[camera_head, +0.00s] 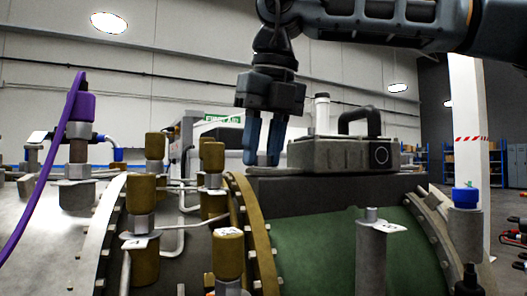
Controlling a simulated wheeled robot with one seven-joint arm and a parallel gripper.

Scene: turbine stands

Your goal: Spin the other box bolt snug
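A grey box (345,155) with a black carry handle and a round dark ring on its front sits on a dark ledge above the green turbine casing. An upright pale bolt or post (322,114) stands at the back left of the box top. My gripper (263,160) hangs from above, pointing down, at the box's left end. Its two blue fingers stand slightly apart, with a narrow gap and nothing visible between them. I cannot make out a second box bolt; the fingers cover part of the view there. Contact with the box cannot be told.
Several brass-capped fittings (146,190) and thin pipes stand at left and centre. A purple hose (45,190) curves at far left. A grey post (371,250) with a tag and a blue-capped post (466,225) stand at right. Flange rims border the green casing (315,250).

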